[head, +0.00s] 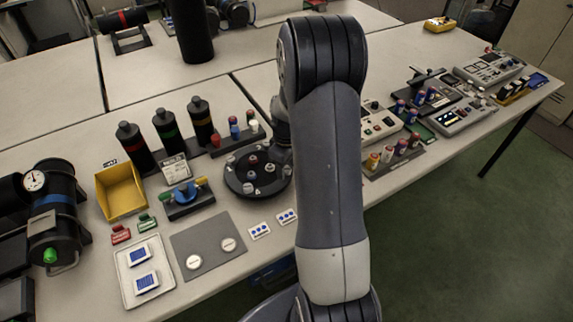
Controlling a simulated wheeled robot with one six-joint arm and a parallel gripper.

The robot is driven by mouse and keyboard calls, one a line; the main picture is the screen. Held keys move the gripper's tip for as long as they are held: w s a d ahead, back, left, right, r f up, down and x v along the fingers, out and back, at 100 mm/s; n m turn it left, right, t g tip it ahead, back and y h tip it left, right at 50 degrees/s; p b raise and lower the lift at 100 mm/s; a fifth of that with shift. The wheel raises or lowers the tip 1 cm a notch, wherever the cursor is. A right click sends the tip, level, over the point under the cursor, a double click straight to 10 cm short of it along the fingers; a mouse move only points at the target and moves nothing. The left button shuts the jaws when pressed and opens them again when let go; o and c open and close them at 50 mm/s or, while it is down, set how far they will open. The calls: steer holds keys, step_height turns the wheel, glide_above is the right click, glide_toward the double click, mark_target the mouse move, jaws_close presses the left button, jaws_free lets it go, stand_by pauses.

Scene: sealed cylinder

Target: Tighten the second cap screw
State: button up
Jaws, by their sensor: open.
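A round black flange (239,183) sits on the table left of my arm. Several small silver cap screws stand on it, with one (248,188) near its front and one (270,167) on its right side. I cannot tell which screw is the second one, or how deep any sits. My gripper (279,156) shows only in part, dark, at the flange's back right edge beside my arm link. It is open; its fingertips are mostly hidden, and I cannot tell whether it touches a screw.
Three dark bottles (167,131) stand behind, left of a rack of small coloured bottles. A yellow bin (121,189), a blue clamp fixture (187,196), a grey mat (208,246) with two white discs and a white tray (128,289) lie left. Instruments crowd the right.

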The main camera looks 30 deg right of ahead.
steer(key=c, duration=1)
